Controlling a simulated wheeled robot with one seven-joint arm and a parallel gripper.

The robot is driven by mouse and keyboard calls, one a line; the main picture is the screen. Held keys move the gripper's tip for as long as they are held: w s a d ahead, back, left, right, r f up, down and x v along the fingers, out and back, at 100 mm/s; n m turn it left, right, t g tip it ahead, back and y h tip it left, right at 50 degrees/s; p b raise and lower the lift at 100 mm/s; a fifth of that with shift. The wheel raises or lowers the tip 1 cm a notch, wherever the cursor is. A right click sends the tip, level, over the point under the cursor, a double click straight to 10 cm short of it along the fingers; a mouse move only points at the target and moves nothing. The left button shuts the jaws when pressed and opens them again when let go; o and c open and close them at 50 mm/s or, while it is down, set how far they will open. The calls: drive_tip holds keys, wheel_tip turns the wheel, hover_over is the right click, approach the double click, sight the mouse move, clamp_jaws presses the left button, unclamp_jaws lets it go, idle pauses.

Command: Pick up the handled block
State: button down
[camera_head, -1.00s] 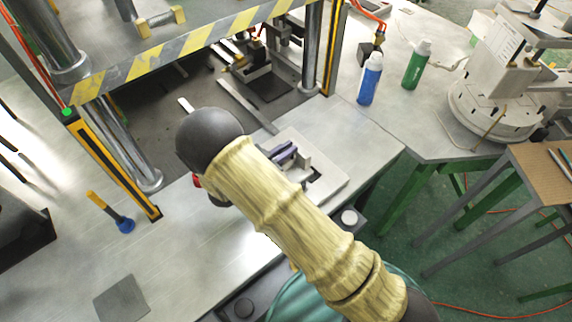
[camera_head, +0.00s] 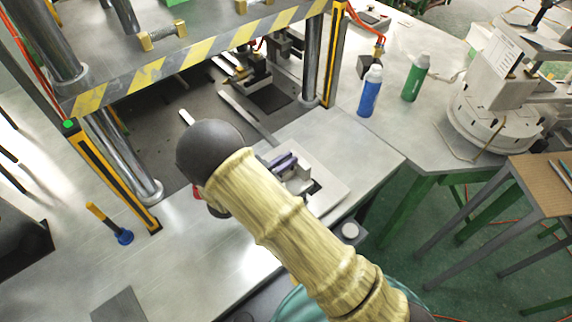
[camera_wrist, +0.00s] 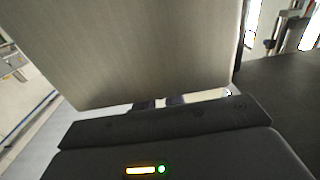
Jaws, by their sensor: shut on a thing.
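The handled block (camera_wrist: 140,50) fills the upper part of the wrist view as a large, plain grey-beige face very close to the camera. My gripper (camera_wrist: 160,103) is shut on it. Two small dark finger parts show at the block's lower edge, and the dark gripper body lies below. The handle itself and the grip on it are mostly hidden. In the head view my own arm covers the gripper, and I cannot make out the held block clearly there.
A pale plate (camera_head: 335,189) with dark slots lies on the metal table beside my arm. A striped press frame (camera_head: 190,58) stands behind. A blue bottle (camera_head: 370,92) and a green bottle (camera_head: 415,78) stand at the right.

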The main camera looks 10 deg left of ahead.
wheel_tip(320, 180, up, 10)
drive_tip(key=shift+f+b, duration=0.15)
drive_tip(key=shift+b, duration=0.75)
